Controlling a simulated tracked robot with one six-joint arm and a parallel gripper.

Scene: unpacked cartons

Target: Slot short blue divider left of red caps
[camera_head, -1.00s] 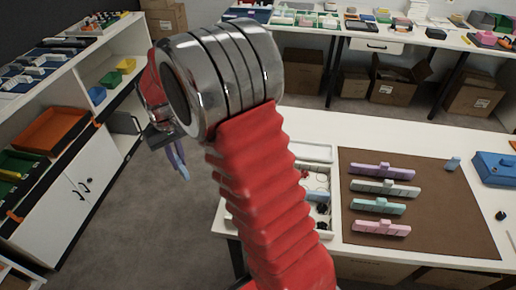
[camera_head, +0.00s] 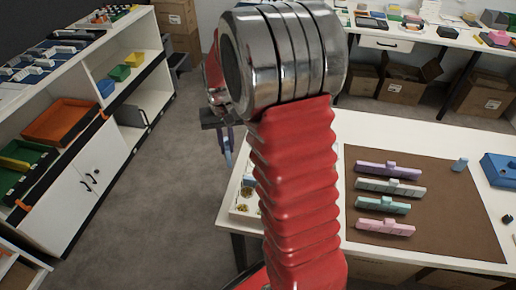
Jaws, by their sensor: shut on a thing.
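My gripper (camera_head: 219,124) hangs at the left end of my arm, over the floor just off the left edge of the white table. It is shut on a thin blue piece, the short blue divider (camera_head: 227,153), which points downward; the arm partly hides the grip. The white compartment tray (camera_head: 236,208) stands at the table's left edge, with small gold-coloured parts in its visible compartments. My arm covers most of the tray, and I cannot see the red caps.
A brown mat (camera_head: 455,228) holds several long dividers: purple (camera_head: 388,169), grey (camera_head: 390,187), teal (camera_head: 383,204) and pink (camera_head: 385,227). Shelves (camera_head: 90,150) stand left, across open floor.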

